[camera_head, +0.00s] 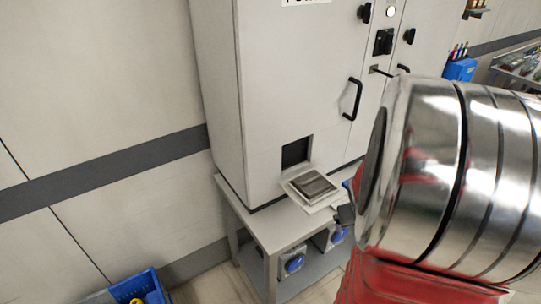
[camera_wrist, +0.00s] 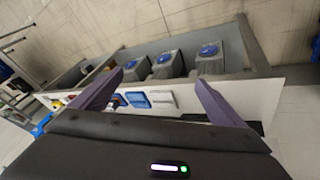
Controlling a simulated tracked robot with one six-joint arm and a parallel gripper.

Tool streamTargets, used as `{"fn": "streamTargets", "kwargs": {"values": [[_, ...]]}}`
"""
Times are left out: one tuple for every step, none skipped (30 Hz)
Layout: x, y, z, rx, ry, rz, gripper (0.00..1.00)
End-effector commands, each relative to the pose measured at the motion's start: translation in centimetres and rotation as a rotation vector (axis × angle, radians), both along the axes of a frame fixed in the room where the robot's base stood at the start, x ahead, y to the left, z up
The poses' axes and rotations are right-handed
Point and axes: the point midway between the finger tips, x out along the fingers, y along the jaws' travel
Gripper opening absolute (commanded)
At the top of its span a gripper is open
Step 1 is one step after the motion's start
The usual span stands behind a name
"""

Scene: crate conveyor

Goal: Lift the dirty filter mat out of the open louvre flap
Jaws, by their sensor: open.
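The louvre flap (camera_head: 326,201) hangs open, folded out from the cabinet front below a dark square opening (camera_head: 296,152). The filter mat (camera_head: 313,186), a dark grey panel with a paler border, appears to lie on the flap outside the opening. My gripper (camera_wrist: 157,76) is open and empty, its two purple fingers spread in the wrist view. In the head view only a dark bit of it shows right of the flap, the rest hidden behind my arm. I cannot make out the flap or mat in the wrist view.
The wrist view shows a blue item (camera_wrist: 137,100) and a white item (camera_wrist: 161,100) on a pale surface. A blue bin (camera_head: 140,287) stands at lower left.

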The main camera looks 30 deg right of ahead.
Motion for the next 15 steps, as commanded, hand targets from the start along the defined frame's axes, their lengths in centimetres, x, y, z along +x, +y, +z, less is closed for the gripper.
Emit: {"fn": "streamTargets", "kwargs": {"values": [[0.2, -1.1, -0.6, -0.017, -0.019, 0.017, 0.94], [0.5, -1.6, -0.9, -0.03, -0.035, 0.032, 0.94], [0.8, -2.4, -1.2, -0.046, -0.055, 0.051, 0.94], [1.1, -2.9, -1.5, -0.058, -0.073, 0.068, 0.94], [1.3, -3.4, -1.7, -0.069, -0.089, 0.084, 0.94], [1.8, -3.9, -2.1, -0.08, -0.115, 0.107, 0.94], [2.0, -4.3, -2.4, -0.086, -0.133, 0.123, 0.94], [2.3, -4.6, -2.6, -0.094, -0.153, 0.139, 0.94], [2.6, -5.0, -2.9, -0.103, -0.18, 0.161, 0.94], [2.9, -5.2, -3.1, -0.108, -0.2, 0.179, 0.94], [3.1, -5.5, -3.3, -0.113, -0.221, 0.196, 0.94], [3.5, -5.6, -3.6, -0.118, -0.25, 0.22, 0.94], [3.7, -5.8, -3.8, -0.122, -0.273, 0.238, 0.94], [4.0, -5.8, -4.0, -0.123, -0.297, 0.254, 0.94], [4.2, -5.9, -4.3, -0.125, -0.328, 0.277, 0.94]]}}
